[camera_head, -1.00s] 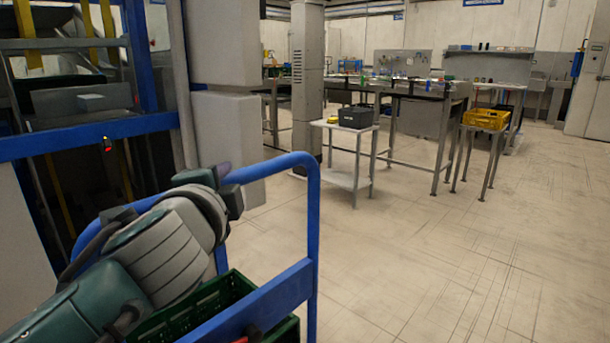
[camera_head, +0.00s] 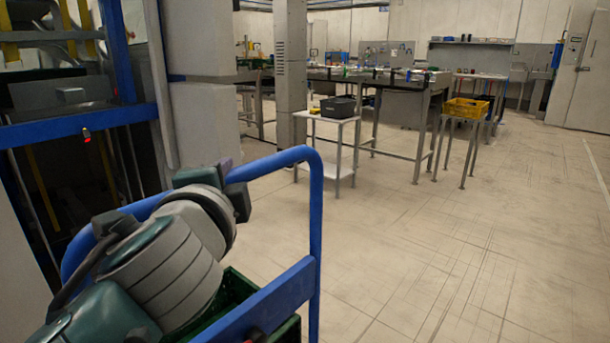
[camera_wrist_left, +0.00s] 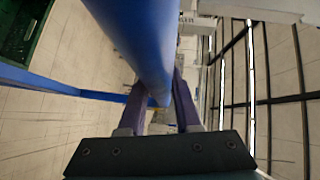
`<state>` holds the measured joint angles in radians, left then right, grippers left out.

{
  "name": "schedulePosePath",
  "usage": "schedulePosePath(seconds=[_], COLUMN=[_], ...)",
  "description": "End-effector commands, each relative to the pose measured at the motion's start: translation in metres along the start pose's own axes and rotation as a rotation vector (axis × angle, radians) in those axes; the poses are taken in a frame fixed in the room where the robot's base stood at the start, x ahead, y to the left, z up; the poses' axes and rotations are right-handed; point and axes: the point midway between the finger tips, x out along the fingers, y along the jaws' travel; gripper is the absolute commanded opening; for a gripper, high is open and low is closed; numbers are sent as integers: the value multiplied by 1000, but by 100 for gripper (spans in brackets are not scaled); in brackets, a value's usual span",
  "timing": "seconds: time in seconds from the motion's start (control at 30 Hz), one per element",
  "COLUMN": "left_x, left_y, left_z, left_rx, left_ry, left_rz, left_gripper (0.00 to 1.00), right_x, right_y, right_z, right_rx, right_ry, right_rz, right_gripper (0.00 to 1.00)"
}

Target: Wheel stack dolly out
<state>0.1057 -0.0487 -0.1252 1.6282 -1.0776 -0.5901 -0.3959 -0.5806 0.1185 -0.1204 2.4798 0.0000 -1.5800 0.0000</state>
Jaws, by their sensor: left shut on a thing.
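The stack dolly shows by its blue tubular handle frame (camera_head: 316,225) at the lower middle of the head view. A green crate (camera_head: 228,291) sits on it behind the blue crossbar, and only part of it shows. My left gripper (camera_head: 230,178) is shut on the top bar of the handle. In the left wrist view the two fingers (camera_wrist_left: 160,98) lie on either side of the blue bar (camera_wrist_left: 142,40), and a green crate shows at the top left (camera_wrist_left: 22,28). The dolly's wheels are out of view. My right gripper is not in view.
A blue-framed machine (camera_head: 75,128) and a grey wall stand close on the left. Ahead are a pillar (camera_head: 291,75), a small white table (camera_head: 337,118) with a dark bin (camera_head: 338,106), workbenches, and a yellow crate (camera_head: 466,108) on a stand. The floor (camera_head: 470,250) at the right is clear.

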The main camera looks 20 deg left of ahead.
Motion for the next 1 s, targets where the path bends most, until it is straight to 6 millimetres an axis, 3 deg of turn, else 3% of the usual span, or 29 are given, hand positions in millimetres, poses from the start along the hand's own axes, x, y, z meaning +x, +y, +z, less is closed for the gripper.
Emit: schedulePosePath(seconds=[0.03, 0.07, 0.3, 0.67, 1.0], left_x=[0, 0, 0, -8, -71], left_y=[-1, -1, 0, 1, 1], left_z=[0, 0, 0, 0, 1], left_rx=[0, 0, 0, 1, 0], left_ry=[0, 0, 0, 0, -1], left_rz=[-2, -1, -1, 2, 4], left_gripper=[0, 35, 62, 62, 62], right_x=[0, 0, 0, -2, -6], right_y=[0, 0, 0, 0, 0], right_z=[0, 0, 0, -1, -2], right_rx=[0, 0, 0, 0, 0], right_ry=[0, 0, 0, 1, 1], right_rz=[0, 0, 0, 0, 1], right_gripper=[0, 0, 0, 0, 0])
